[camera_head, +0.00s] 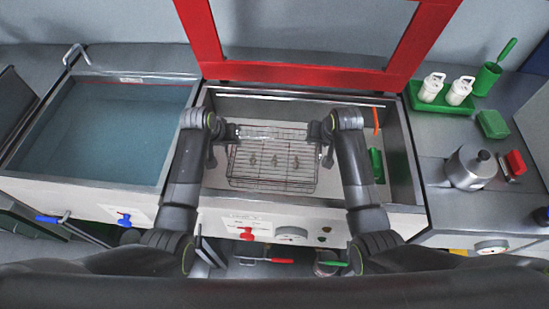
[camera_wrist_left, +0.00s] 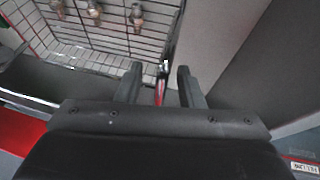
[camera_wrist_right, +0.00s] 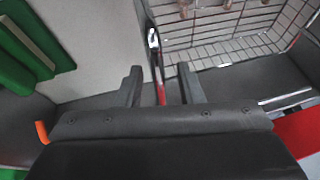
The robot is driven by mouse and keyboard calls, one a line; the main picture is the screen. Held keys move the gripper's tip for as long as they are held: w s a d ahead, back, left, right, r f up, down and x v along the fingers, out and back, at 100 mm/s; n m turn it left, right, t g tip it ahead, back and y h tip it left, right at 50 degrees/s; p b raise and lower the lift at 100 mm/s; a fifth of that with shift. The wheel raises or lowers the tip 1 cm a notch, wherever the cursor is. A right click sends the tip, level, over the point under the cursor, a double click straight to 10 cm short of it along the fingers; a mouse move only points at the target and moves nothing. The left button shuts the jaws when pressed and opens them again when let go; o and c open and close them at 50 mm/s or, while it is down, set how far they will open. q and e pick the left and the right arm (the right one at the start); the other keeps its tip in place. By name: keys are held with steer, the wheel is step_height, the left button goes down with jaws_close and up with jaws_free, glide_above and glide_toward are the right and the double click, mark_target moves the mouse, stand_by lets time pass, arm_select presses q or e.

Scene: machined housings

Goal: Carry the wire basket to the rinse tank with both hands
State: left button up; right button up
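The wire basket (camera_head: 272,180) is in the middle tank, with several small metal housings (camera_head: 275,160) inside. My left gripper (camera_head: 213,160) is at the basket's left side and my right gripper (camera_head: 328,160) at its right side. In the left wrist view the fingers (camera_wrist_left: 159,85) are apart, with the basket's side handle, partly red, in line with the gap. The right wrist view shows the same, fingers (camera_wrist_right: 160,85) apart and a handle (camera_wrist_right: 153,42) in line with the gap. Whether the handles are between the fingertips or just beyond is unclear. The rinse tank (camera_head: 105,78), full of bluish water, is on the left.
A red-framed lid (camera_head: 300,73) stands open behind the middle tank. Green (camera_head: 376,165) and orange (camera_head: 376,121) items are at that tank's right wall. White bottles in a green tray (camera_head: 431,102) and a metal jug (camera_head: 470,167) stand on the right counter. A divider separates the tanks.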

arm_select(q)
steer(key=shift+w+f, duration=0.25)
steer(key=shift+f, duration=0.25)
arm_select(e)
steer(key=shift+w+a+f, duration=0.1)
steer(key=shift+w+f, duration=0.15)
steer(key=shift+f, duration=0.25)
arm_select(q)
steer(key=shift+d, duration=0.1)
jaws_close()
arm_select(e)
jaws_close()
